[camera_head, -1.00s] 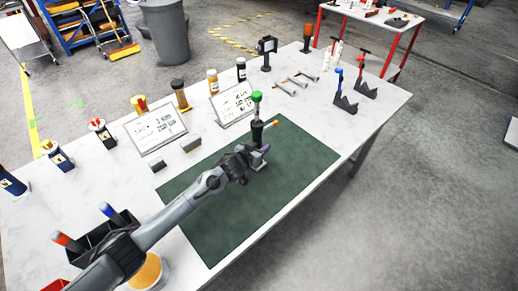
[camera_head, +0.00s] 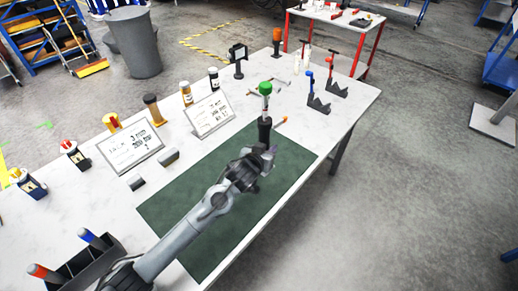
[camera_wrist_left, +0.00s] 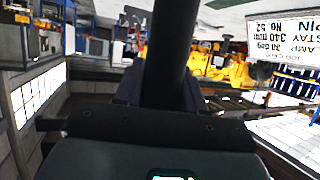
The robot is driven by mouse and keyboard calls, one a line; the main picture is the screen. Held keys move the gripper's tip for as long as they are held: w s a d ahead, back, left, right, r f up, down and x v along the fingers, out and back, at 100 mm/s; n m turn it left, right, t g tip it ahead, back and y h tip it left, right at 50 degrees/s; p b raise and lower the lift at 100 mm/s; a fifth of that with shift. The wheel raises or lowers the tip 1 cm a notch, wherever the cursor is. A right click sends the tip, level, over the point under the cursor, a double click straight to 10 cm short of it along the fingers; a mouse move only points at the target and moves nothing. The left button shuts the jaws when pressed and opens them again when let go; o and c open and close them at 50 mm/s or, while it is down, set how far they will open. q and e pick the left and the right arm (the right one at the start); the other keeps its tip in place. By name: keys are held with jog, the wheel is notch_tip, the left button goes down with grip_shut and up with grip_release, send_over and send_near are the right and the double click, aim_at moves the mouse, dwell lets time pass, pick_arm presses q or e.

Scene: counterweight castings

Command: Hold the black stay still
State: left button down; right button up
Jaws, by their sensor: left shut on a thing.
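The black stay (camera_head: 265,131) stands about upright over the green mat (camera_head: 180,205), with a green knob (camera_head: 265,88) above it. My left gripper (camera_head: 267,153) is at its lower part, at the mat's far side. In the left wrist view the stay (camera_wrist_left: 172,55) is a thick dark bar between the jaws, and my left gripper (camera_wrist_left: 165,103) is shut on it. The gripper hides the stay's foot in the head view. A small orange-tipped part (camera_head: 284,120) sticks out beside the stay. My right gripper is in neither view.
Two sign cards (camera_head: 131,147) (camera_head: 209,114) stand left of the mat. Black stands with blue (camera_head: 317,103) and red (camera_head: 335,88) tops are at the far right. A black bin (camera_head: 88,262) is near left. The near mat is clear beyond my arm.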

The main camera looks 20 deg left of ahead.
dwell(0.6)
pick_arm(q)
jog(key=w+a+f+b, duration=0.2)
jog(key=a+f, duration=0.6)
jog(key=a, duration=0.3)
jog(key=shift+w+a+f, duration=0.15)
jog(key=shift+w+f, duration=0.1)
jog(key=shift+f, duration=0.05)
dwell(1.8)
jog(key=shift+f, duration=0.2)
jog(key=shift+f+b, duration=0.45)
jog(key=shift+f, duration=0.15)
jog(key=shift+f, duration=0.2)
dwell(0.6)
dwell(1.2)
jog(key=shift+f, duration=0.15)
dwell(0.4)
